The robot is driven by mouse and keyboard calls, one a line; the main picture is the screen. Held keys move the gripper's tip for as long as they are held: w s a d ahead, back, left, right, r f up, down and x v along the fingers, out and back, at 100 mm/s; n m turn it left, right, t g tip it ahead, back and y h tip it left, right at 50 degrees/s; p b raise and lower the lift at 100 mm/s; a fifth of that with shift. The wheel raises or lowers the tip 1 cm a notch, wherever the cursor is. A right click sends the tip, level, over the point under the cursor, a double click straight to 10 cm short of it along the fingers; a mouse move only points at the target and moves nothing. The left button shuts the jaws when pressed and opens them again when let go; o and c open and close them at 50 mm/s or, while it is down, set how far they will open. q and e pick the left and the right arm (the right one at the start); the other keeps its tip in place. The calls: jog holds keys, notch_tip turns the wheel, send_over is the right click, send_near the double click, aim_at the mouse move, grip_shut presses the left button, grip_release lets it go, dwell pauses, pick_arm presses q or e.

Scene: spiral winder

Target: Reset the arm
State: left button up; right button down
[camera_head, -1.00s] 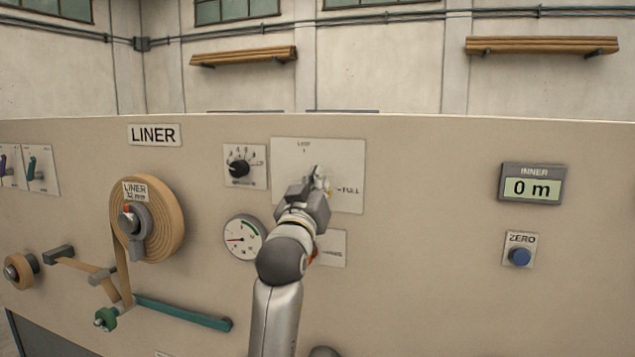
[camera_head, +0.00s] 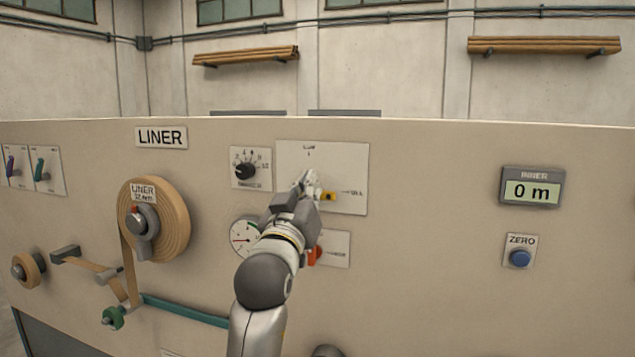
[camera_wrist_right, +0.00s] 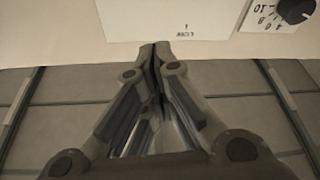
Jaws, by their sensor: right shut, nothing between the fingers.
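My right gripper (camera_head: 308,186) is in front of the white plate (camera_head: 345,165) on the beige panel. Its fingers are closed together with nothing between them in the right wrist view (camera_wrist_right: 160,50). The white plate also shows there (camera_wrist_right: 165,18), just beyond the fingertips. Beside the gripper in the head view is a small yellow part (camera_head: 328,196) at the plate. The gripper hides part of the plate, and I cannot tell whether it touches anything. My left gripper is not in view.
A black knob (camera_head: 245,171) and a partly covered dial gauge (camera_head: 242,238) are left of my gripper. A red-orange part (camera_head: 315,256) is just below it. The tape roll (camera_head: 172,222) is further left. A display (camera_head: 531,187) and blue button (camera_head: 520,258) are on the right.

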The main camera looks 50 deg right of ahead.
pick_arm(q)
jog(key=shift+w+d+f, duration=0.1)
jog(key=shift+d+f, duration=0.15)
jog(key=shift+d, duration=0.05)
pick_arm(e)
jog(key=shift+v, duration=1)
jog(key=shift+r, duration=0.1)
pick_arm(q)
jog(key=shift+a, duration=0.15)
pick_arm(e)
jog(key=shift+w, duration=0.1)
